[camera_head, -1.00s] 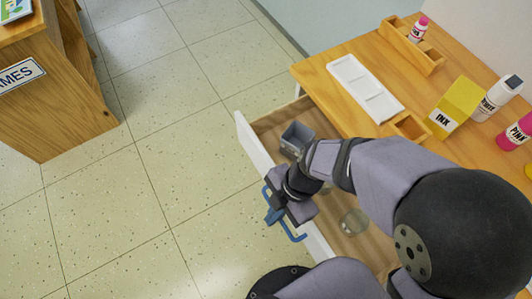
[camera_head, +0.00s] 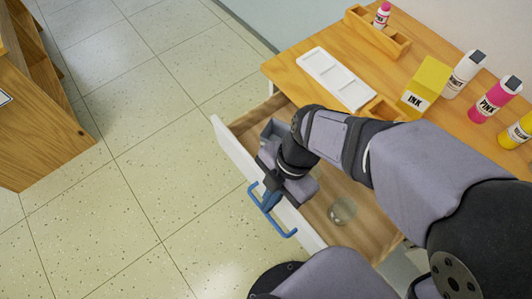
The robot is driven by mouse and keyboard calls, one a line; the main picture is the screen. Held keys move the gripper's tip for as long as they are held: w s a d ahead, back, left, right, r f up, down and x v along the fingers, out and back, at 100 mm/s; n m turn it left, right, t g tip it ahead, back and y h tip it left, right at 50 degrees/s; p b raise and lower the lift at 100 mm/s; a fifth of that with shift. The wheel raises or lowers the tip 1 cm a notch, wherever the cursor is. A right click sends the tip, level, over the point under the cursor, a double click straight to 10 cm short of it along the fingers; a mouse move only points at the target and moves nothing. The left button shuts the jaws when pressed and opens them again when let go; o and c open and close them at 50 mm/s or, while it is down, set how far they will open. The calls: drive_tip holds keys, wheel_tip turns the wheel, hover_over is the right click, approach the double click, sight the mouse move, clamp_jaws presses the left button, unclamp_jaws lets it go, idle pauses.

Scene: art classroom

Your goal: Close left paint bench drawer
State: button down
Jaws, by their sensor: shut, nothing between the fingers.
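The paint bench drawer stands open, pulled out from under the wooden bench top (camera_head: 300,63). It has a white front (camera_head: 230,150) and a wooden inside (camera_head: 375,220). A blue bar handle (camera_head: 284,231) is on the outside of the front. My gripper (camera_head: 270,203) is shut and empty, reaching over the top of the drawer front to the middle of the handle. Its fingertips overlap the handle in the picture; I cannot tell whether they touch it. My gripper and wrist hide part of the front and the inside.
In the drawer are a grey container (camera_head: 277,130) and a clear round object (camera_head: 342,210). On the bench are a white tray (camera_head: 338,77), a yellow ink box (camera_head: 426,84), paint bottles (camera_head: 495,100) and a wooden rack (camera_head: 376,34). Open floor (camera_head: 130,200) lies left; a wooden cabinet (camera_head: 40,140) stands beyond.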

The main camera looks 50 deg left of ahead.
drive_tip(key=s+f+p, duration=0.1)
drive_tip(key=s+f, duration=0.5)
drive_tip(key=shift+w+a+f+p, duration=0.1)
drive_tip(key=shift+w+f+p, duration=0.1)
drive_tip(key=shift+w, duration=0.55)
drive_tip(key=shift+w+a+f+p, duration=0.1)
drive_tip(key=shift+w+p, duration=0.15)
drive_tip(key=shift+w, duration=0.5)
drive_tip(key=shift+w+f+p, duration=0.15)
drive_tip(key=shift+w+p, duration=0.05)
drive_tip(key=shift+w, duration=0.55)
